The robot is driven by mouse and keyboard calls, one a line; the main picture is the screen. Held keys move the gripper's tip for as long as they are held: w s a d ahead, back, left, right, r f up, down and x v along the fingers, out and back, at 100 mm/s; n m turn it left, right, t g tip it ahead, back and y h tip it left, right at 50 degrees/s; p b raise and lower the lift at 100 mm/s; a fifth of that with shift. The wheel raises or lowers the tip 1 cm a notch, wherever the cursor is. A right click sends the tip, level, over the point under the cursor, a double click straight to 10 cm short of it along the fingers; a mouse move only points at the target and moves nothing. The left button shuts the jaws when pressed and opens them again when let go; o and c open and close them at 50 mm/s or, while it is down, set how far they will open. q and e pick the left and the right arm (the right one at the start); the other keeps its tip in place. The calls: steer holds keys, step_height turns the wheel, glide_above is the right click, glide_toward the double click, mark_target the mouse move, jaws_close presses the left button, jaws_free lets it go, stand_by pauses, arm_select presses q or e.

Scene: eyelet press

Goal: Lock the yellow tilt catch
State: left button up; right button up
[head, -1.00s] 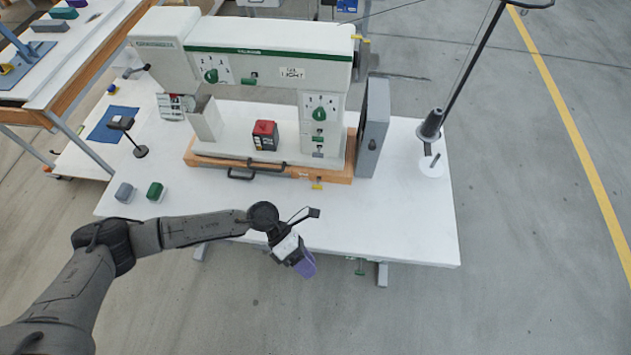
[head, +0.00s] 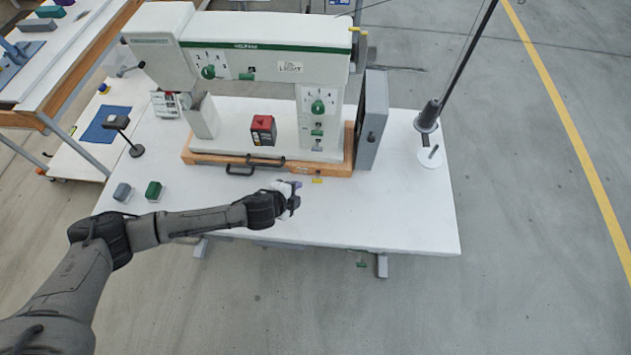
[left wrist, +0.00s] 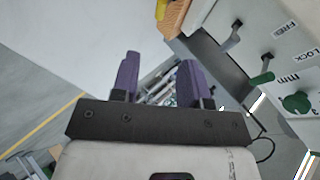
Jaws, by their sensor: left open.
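The yellow tilt catch (head: 317,180) is a small yellow tab at the front edge of the machine's wooden base, towards its right end. In the left wrist view a yellow piece (left wrist: 161,9), which looks like the catch, shows at the top edge beside the wood, partly cut off. My left gripper (head: 295,192) has purple fingers and is just left of the catch, apart from it. In the left wrist view the left gripper (left wrist: 159,78) is open, with nothing held between its fingers. My right gripper is not in view.
The white machine (head: 265,45) stands on the wooden base (head: 335,170). Black handles (head: 240,171) stick out in front, left of my gripper. A grey box (head: 370,120) stands at the right. Grey and green blocks (head: 153,191) lie front left. The white table's (head: 400,215) right front is clear.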

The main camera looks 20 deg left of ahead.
mark_target(317, 182)
arm_select(q)
steer(key=b+x, duration=0.2)
steer(key=x, duration=0.9)
steer(key=shift+w+d+f, duration=0.1)
steer(key=shift+w+f, duration=0.1)
steer(key=shift+f, duration=0.05)
steer(key=shift+b+x, duration=0.4)
steer(key=shift+x, duration=0.45)
steer(key=shift+w+f, duration=0.1)
steer(key=shift+w, duration=0.05)
